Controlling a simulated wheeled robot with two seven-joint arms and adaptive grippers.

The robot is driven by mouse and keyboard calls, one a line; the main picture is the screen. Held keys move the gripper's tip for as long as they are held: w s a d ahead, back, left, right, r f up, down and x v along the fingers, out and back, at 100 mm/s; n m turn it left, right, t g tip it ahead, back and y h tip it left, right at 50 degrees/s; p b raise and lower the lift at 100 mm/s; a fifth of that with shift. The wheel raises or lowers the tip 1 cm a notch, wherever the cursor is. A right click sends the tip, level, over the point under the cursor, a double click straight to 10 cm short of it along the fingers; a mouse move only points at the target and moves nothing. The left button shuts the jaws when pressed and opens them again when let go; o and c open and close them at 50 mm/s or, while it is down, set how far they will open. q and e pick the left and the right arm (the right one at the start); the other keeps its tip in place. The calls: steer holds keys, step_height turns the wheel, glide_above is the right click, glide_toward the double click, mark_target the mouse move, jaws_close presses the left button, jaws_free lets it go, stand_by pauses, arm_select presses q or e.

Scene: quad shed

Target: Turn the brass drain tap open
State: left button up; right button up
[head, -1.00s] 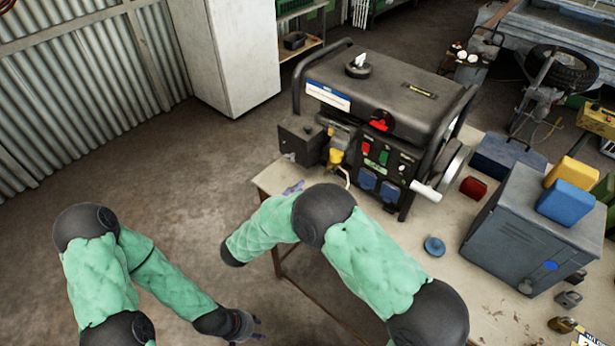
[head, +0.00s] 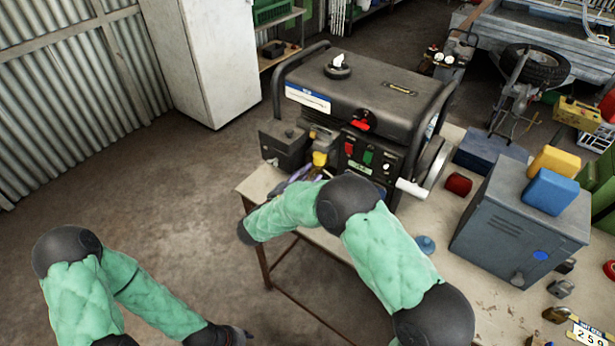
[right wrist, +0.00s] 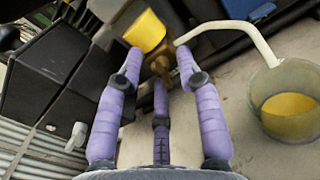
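The brass drain tap (right wrist: 160,66) shows in the right wrist view, just below a yellow bowl-like part (right wrist: 144,32). My right gripper (right wrist: 160,62) has its purple fingers spread, with the tap between and just beyond the fingertips. I cannot tell whether any finger touches it. In the head view this gripper (head: 300,176) is at the generator's (head: 370,85) front left, below the yellow part (head: 319,158). The tap cannot be made out there. My left gripper (head: 228,336) hangs low at the bottom edge of the head view, away from the bench; its fingers are barely visible.
Open floor lies left.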

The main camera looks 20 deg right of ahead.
steer(key=shift+c, duration=0.2)
jaws_close()
steer(key=shift+o, duration=0.2)
jaws_free()
steer(key=v, duration=1.2)
steer(key=shift+s, duration=0.1)
